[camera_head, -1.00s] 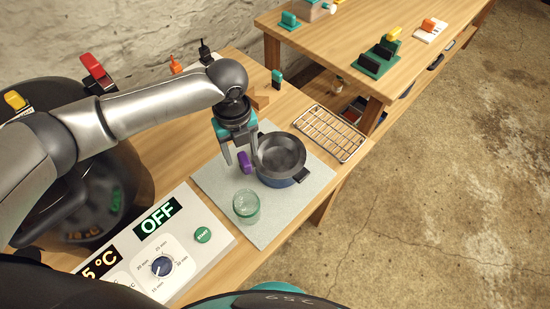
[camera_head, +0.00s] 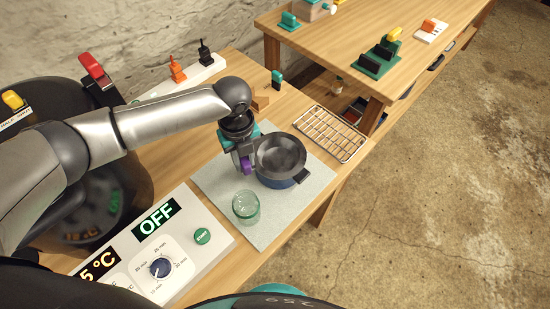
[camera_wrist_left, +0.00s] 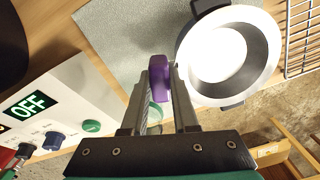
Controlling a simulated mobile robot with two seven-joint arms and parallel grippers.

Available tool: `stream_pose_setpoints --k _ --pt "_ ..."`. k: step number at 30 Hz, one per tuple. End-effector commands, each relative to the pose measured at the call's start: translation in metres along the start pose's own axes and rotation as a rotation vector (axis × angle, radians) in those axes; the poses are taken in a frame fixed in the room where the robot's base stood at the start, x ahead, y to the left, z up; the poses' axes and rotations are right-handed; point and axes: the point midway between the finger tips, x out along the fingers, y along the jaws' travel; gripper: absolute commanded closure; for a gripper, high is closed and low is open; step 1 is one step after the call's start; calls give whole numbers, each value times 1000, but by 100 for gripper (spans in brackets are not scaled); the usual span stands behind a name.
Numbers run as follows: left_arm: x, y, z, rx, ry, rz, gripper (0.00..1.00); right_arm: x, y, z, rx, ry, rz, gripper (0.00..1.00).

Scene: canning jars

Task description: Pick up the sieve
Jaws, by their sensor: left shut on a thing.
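The sieve (camera_head: 283,153) is a dark grey metal bowl seated on top of a blue pot (camera_head: 278,182), with a purple handle (camera_head: 247,168) on its left side. In the left wrist view the sieve's wide grey rim (camera_wrist_left: 262,62) surrounds a bright inside, and the purple handle (camera_wrist_left: 158,80) lies between the fingers. My left gripper (camera_head: 245,160) is shut on this handle, just left of the pot. The fingers partly hide the handle. My right gripper is not in view.
A green-tinted glass jar (camera_head: 245,207) stands on the grey mat (camera_head: 270,230) close in front of the gripper. A wire rack (camera_head: 330,133) lies right of the pot. A control panel reading OFF (camera_head: 158,218) is at the left front.

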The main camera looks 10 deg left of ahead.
Motion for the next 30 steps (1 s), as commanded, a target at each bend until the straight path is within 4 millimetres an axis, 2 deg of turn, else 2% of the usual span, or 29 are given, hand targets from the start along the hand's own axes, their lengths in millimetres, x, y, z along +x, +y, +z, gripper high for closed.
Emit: stream_pose_setpoints --k 1,3,4,30 --pt "0 0 0 0 0 0 92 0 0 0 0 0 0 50" --pt "0 0 0 0 0 0 99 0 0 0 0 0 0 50" --pt "0 0 0 0 0 0 100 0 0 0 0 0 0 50" --pt "0 0 0 -1 0 0 100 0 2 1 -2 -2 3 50"
